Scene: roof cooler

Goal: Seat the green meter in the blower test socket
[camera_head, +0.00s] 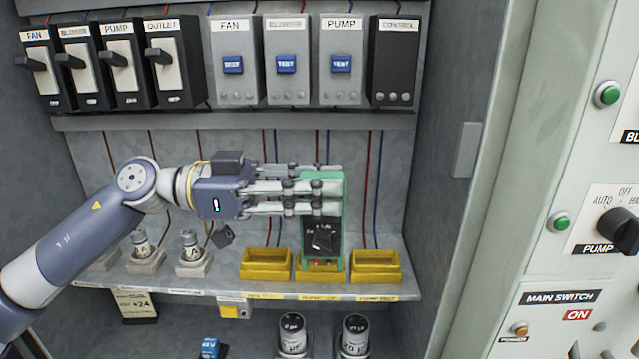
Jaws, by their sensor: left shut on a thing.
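The green meter (337,240) has a green case, a dark face and a black knob. It stands upright at the middle yellow socket (319,278) on the shelf. Its lower end, with small red parts, overlaps the socket, and I cannot tell how deep it sits. The small label under this socket is too blurred to read surely. My left gripper (318,197) reaches in from the left and is shut on the meter's upper part, hiding some of it. My right gripper is not in view.
Yellow sockets stand left (265,265) and right (375,267) of the meter. White fuse holders (190,255) are at the shelf's left. Breakers and test modules (341,65) line the wall above. Wires run behind the gripper. A cabinet wall (450,150) bounds the right.

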